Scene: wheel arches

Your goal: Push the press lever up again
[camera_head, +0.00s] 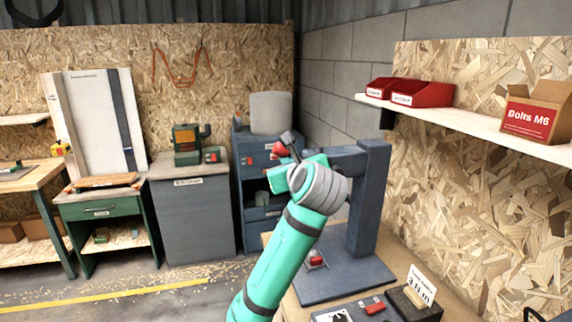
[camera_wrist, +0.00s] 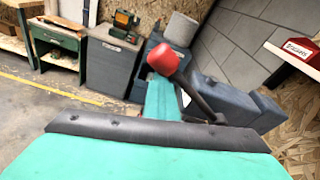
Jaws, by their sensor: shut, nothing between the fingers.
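The press (camera_head: 371,200) is a dark blue-grey column with an overhanging head, on a flat base at the right. Its lever is a dark bar (camera_wrist: 202,101) with a red knob (camera_wrist: 163,59), running from the press head toward the upper left in the wrist view. The red knob also shows in the head view (camera_head: 280,148), beside my turquoise wrist. My gripper (camera_wrist: 160,82) is shut and empty, with its tip just below the knob in the wrist view. I cannot tell whether they touch. My arm hides part of the press head and lever.
A small red part (camera_head: 316,261) sits on the press base. A labelled block (camera_head: 415,303) stands on the bench in front. A shelf (camera_head: 480,130) with red bins (camera_head: 421,94) and a bolts box (camera_head: 536,112) runs along the right wall. The floor at the left is open.

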